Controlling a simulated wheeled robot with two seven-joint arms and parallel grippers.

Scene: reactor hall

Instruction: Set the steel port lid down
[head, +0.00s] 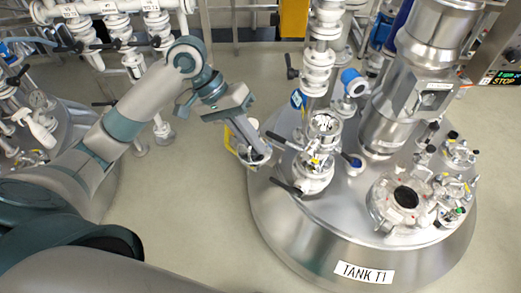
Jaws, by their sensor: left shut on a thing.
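My left gripper (260,157) reaches in from the left and hangs at the left rim of the tank, pointing down. It is shut on the steel port lid (243,148), a pale, round piece with a yellow part on its left side. The gripper hides much of the lid, and I cannot tell whether the lid touches anything below it. On the tank top (300,222), an open port (405,197) shows a dark round hole inside a flange with fittings around it. My right gripper is not in view.
A white valve with dark handles (313,175) stands just right of my gripper. A large steel column (408,90) rises from the tank. The label TANK T1 (364,272) is on its front. Piping (130,40) stands behind my arm. The floor (195,200) left of the tank is clear.

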